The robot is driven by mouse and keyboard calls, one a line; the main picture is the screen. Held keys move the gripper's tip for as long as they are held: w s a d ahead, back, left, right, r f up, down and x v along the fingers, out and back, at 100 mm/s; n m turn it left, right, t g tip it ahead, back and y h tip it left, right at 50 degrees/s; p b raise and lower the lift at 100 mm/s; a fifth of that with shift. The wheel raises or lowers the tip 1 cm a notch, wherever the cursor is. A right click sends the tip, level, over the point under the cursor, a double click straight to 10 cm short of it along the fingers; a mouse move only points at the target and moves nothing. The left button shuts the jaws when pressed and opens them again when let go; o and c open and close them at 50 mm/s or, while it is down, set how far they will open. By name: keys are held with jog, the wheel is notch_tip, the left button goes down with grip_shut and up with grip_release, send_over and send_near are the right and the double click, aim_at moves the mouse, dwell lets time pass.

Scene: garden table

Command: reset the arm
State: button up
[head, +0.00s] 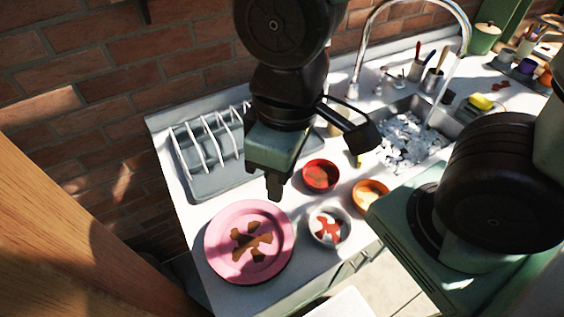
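My gripper (274,187) hangs from my arm near the middle of the head view, pointing down. It is above the counter, between the dish rack and the pink plate. Its fingers show as one dark narrow shape, seen edge-on, so I cannot tell whether they are apart. I see nothing hanging from it. My arm's upper links run out of the top of the picture.
A pink plate (284,262) with brown stains, a white bowl (345,238), a red bowl (321,176) and an orange bowl (369,194) stand on the counter (186,215). A dish rack (190,180) is behind. A foamy sink (405,145) lies under a running faucet (466,30).

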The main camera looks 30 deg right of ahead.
jog(key=shift+s, duration=0.1)
notch_tip(320, 180, down, 5)
jog(key=b, duration=0.5)
jog(key=shift+d, duration=0.1)
dwell(1.0)
